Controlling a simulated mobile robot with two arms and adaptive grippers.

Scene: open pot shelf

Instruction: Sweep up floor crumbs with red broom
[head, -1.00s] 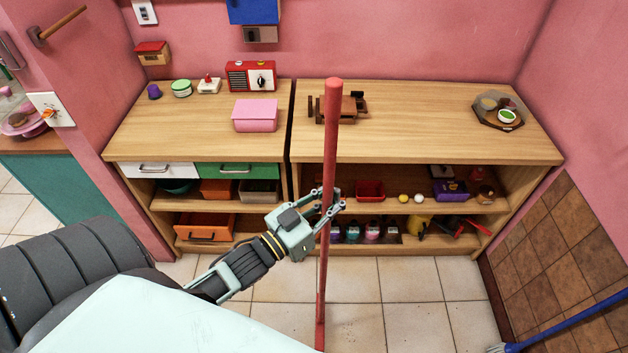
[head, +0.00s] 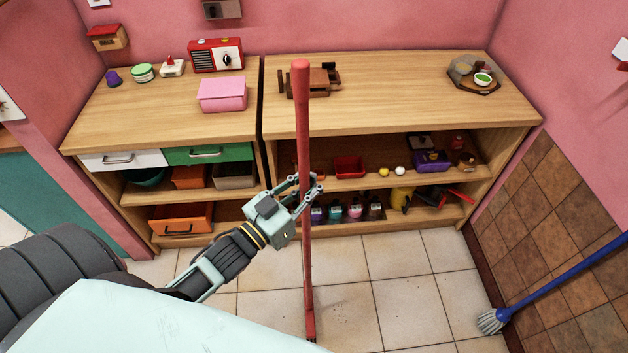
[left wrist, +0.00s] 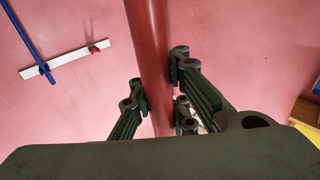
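The red broom's handle (head: 303,140) stands nearly upright in front of the shelf in the head view. Its lower end reaches down near the bottom edge, and the bristles are hardly seen. My left gripper (head: 305,192) is closed around the middle of the handle. In the left wrist view the red handle (left wrist: 150,60) passes between the fingers (left wrist: 160,100). Small dark specks, seemingly crumbs (head: 340,305), lie on the tiled floor right of the broom's lower end. My right gripper is not in view.
A wooden shelf unit (head: 400,105) stands along the back wall, with a pink box (head: 222,95) and a red radio (head: 215,55) on top. A blue broom (head: 560,280) leans at the right wall. Open tiled floor (head: 410,300) lies in front.

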